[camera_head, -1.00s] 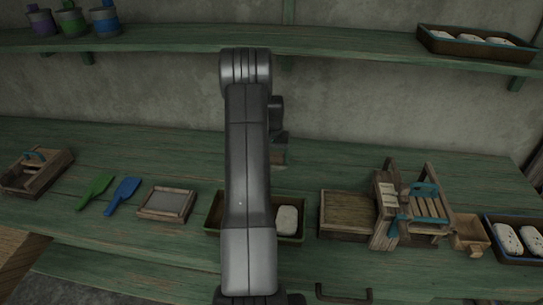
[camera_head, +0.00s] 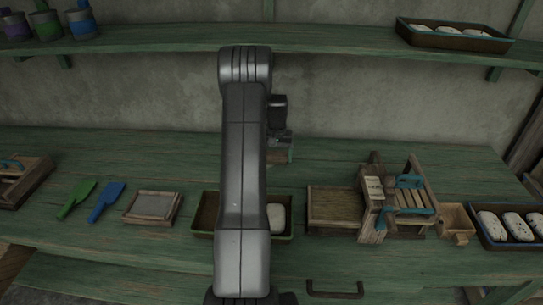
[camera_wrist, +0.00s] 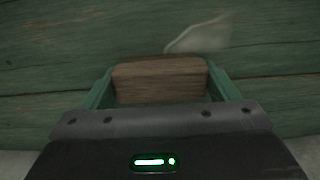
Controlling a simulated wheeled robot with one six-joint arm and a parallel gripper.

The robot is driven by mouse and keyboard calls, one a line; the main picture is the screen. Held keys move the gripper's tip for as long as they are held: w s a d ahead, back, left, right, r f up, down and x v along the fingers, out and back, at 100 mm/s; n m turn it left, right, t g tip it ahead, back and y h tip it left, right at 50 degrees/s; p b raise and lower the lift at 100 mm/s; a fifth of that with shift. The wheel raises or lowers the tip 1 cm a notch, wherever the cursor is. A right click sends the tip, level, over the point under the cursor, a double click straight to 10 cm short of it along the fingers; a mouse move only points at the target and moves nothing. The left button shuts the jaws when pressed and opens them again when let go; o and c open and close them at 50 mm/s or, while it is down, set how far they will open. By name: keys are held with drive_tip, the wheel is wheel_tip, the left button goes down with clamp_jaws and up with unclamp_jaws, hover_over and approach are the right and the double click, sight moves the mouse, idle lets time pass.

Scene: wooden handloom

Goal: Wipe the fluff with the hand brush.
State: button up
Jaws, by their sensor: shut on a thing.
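My gripper (camera_wrist: 160,88) is shut on a brown wooden block, which looks like the back of the hand brush (camera_wrist: 160,80). The green fingers press on its left and right ends. Its bristles are hidden in the wrist view. A pale, blurred patch (camera_wrist: 200,35), perhaps the fluff, lies on the green bench top just beyond the brush and slightly right. In the head view my gripper (camera_head: 280,146) is over the back of the bench, partly behind my arm, with the brown brush (camera_head: 278,157) low under it. I cannot tell whether the brush touches the boards.
On the green bench (camera_head: 130,150) stand a grey-topped frame (camera_head: 153,206), a green tray with a white block (camera_head: 276,218), a wooden tray (camera_head: 335,207) and a small loom (camera_head: 400,200). Blue (camera_head: 106,202) and green scoops (camera_head: 76,200) lie left. A shelf (camera_head: 180,38) runs above.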

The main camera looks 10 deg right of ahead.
drive_tip(key=shift+s+a+r, duration=0.1)
drive_tip(key=shift+s+a, duration=0.2)
drive_tip(key=shift+s, duration=0.35)
drive_tip(key=shift+w+a+b, duration=0.15)
drive_tip(key=shift+w+a, duration=0.2)
drive_tip(key=shift+a, duration=0.8)
drive_tip(key=shift+w+a+b, duration=0.15)
drive_tip(key=shift+w+a, duration=0.15)
drive_tip(key=shift+a, duration=0.85)
drive_tip(key=shift+w+a+b, duration=0.15)
drive_tip(key=shift+w+a, duration=0.2)
drive_tip(key=shift+a, duration=0.8)
drive_tip(key=shift+s+a+f+b, duration=0.2)
drive_tip(key=shift+s+b, duration=0.1)
drive_tip(key=shift+s, duration=0.4)
drive_tip(key=shift+s+d+r, duration=0.1)
drive_tip(key=shift+s+d, duration=0.2)
drive_tip(key=shift+d, duration=0.9)
drive_tip(key=shift+s+d, duration=0.35)
drive_tip(key=shift+d, duration=0.8)
drive_tip(key=shift+s+d+r, duration=0.1)
drive_tip(key=shift+s+d, duration=0.2)
drive_tip(key=shift+d, duration=0.9)
drive_tip(key=shift+r+p, duration=1.65)
drive_tip(key=shift+r, duration=1.3)
